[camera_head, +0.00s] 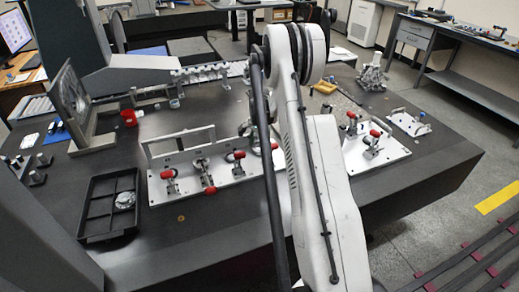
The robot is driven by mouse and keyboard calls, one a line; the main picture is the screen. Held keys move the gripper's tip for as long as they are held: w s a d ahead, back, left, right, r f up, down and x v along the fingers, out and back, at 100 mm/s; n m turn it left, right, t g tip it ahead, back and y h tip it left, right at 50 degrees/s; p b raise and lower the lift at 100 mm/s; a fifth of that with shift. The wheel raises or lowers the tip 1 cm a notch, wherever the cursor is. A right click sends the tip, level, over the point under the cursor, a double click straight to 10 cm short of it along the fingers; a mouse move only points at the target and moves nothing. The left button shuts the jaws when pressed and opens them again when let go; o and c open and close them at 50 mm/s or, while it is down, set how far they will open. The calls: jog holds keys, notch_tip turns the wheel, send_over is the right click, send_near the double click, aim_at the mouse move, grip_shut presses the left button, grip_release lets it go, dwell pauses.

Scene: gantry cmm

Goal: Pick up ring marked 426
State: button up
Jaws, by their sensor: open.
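I cannot pick out a ring marked 426, and no marking is legible at this size. A round grey metal part (125,200) lies in the black divided tray (98,233) at the front left of the dark table; I cannot tell whether it is a ring. My white arm rises through the middle of the view and hides part of the table behind it. My gripper is not visible.
A white fixture plate (160,192) with red-tipped clamps stands mid-table, another plate (393,152) to its right. A red cup (129,118) and an upright frame (72,105) are at left. A workbench (455,40) stands at back right.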

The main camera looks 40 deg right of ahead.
jog(key=c, duration=1.2)
jog(key=shift+r, duration=0.1)
